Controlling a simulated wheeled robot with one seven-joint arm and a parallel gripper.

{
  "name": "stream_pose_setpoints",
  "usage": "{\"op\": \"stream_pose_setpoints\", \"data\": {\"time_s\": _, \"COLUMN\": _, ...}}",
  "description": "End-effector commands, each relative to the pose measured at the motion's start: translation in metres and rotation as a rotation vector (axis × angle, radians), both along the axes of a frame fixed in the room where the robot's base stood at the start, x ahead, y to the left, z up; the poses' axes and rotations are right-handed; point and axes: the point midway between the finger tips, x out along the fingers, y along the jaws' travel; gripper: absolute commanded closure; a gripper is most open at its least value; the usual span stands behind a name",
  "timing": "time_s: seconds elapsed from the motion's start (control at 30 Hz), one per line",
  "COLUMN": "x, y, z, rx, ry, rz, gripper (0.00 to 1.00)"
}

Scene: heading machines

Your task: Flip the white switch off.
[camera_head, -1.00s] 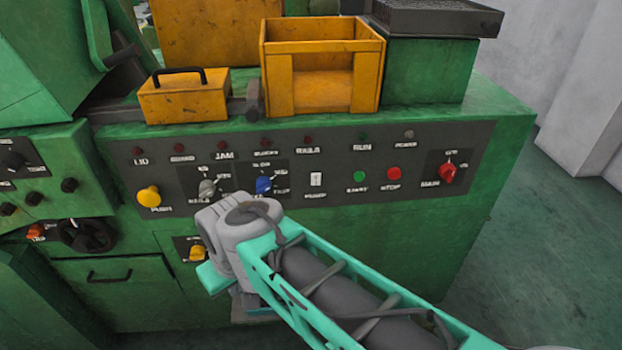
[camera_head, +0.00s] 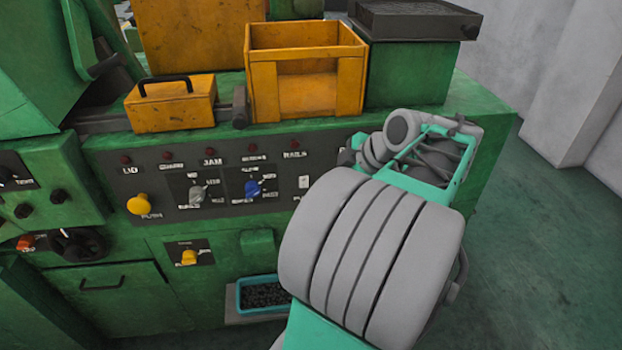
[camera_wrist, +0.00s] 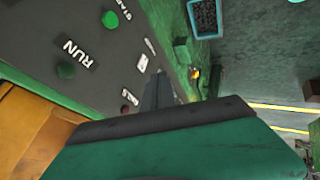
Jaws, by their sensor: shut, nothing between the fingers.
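The white switch (camera_head: 304,182) is a small rocker on the dark control panel (camera_head: 110,180), just left of my arm in the head view. It also shows in the wrist view (camera_wrist: 142,63), close to the left of my fingertips. My gripper (camera_wrist: 160,76) shows in the wrist view with its grey fingers together and nothing between them. The tips appear near the panel beside the switch; I cannot tell whether they touch it. In the head view my arm hides the gripper and the right part of the panel. Which way the switch is set is too small to tell.
A blue knob (camera_head: 253,188), a grey knob (camera_head: 196,194) and a yellow push button (camera_head: 139,204) lie left of the switch. The green start button (camera_wrist: 110,19) is near it. Yellow bins (camera_head: 262,85) stand on the ledge above. A teal tray (camera_head: 240,297) sits below.

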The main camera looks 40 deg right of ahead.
Motion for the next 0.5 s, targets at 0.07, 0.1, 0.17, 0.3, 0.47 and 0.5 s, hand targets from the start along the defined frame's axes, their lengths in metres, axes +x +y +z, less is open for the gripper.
{"op": "stream_pose_setpoints", "data": {"time_s": 0.07, "x": 0.0, "y": 0.001, "z": 0.0, "rx": 0.0, "ry": -0.001, "rz": 0.001, "gripper": 1.0}}
{"op": "stream_pose_setpoints", "data": {"time_s": 0.1, "x": 0.0, "y": 0.001, "z": 0.0, "rx": 0.001, "ry": 0.001, "rz": 0.0, "gripper": 1.0}}
{"op": "stream_pose_setpoints", "data": {"time_s": 0.17, "x": 0.0, "y": 0.001, "z": 0.0, "rx": 0.001, "ry": 0.001, "rz": 0.0, "gripper": 1.0}}
{"op": "stream_pose_setpoints", "data": {"time_s": 0.3, "x": 0.003, "y": 0.001, "z": -0.003, "rx": 0.003, "ry": 0.001, "rz": 0.0, "gripper": 1.0}}
{"op": "stream_pose_setpoints", "data": {"time_s": 0.47, "x": 0.017, "y": 0.004, "z": -0.02, "rx": 0.005, "ry": 0.002, "rz": 0.002, "gripper": 1.0}}
{"op": "stream_pose_setpoints", "data": {"time_s": 0.5, "x": 0.022, "y": 0.005, "z": -0.026, "rx": 0.007, "ry": 0.003, "rz": 0.002, "gripper": 1.0}}
